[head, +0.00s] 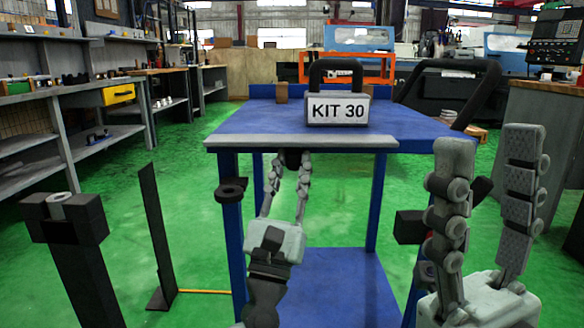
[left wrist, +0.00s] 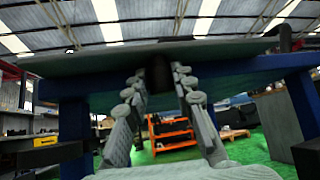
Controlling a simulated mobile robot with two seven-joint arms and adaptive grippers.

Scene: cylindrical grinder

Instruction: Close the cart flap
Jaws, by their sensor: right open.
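The blue cart (head: 250,122) stands ahead of me. A pale grey flap (head: 340,142) runs along its near edge and looks about level with the top. In the left wrist view the flap (left wrist: 230,50) spans overhead. A dark knob (head: 292,157) hangs under it and shows between the fingertips in the left wrist view (left wrist: 159,74). My left gripper (head: 290,165) reaches up from below, its fingertips on both sides of the knob and seemingly touching it. My right gripper (head: 492,160) is open and empty, to the right of the cart's near corner.
A grey box marked KIT 30 (head: 338,109) stands on the cart top, with a dark push handle (head: 480,95) at its right. Shelves (head: 30,100) line the left side. A dark post (head: 75,235) stands at the near left.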

